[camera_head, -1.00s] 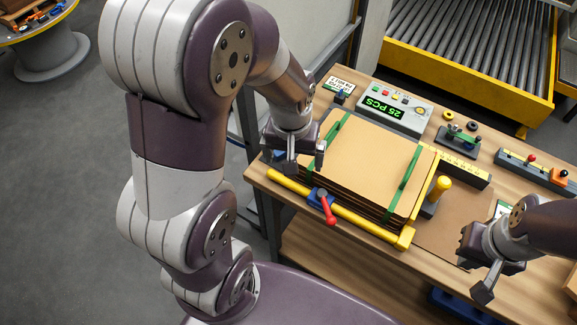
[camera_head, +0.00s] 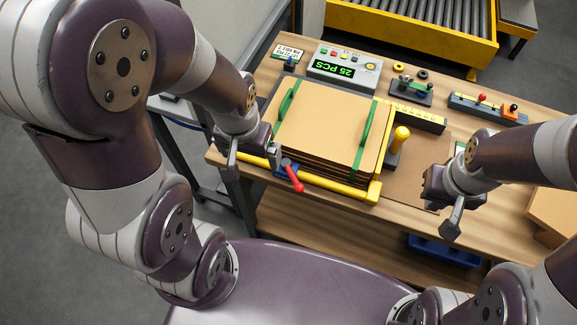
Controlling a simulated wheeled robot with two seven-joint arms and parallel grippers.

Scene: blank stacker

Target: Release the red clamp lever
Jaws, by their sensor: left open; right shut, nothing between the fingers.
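The red clamp lever (camera_head: 294,178) sticks out toward the front from a blue clamp block (camera_head: 284,167) on the yellow front bar (camera_head: 325,183) of the stacker. Behind the bar lies a stack of brown cardboard blanks (camera_head: 325,120) with green straps over it. My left gripper (camera_head: 252,162) is open at the left front corner of the stack, just left of the lever and apart from it; its fingers are partly hidden. My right gripper (camera_head: 448,215) is shut and empty, over the table's front edge to the right of the stack.
A counter box reading 25 PCS (camera_head: 343,68) stands behind the stack. A yellow knob post (camera_head: 400,137) rises at the stack's right side. A flat brown sheet (camera_head: 408,175) lies on the table (camera_head: 500,195) near my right gripper. A roller conveyor (camera_head: 410,22) is at the back.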

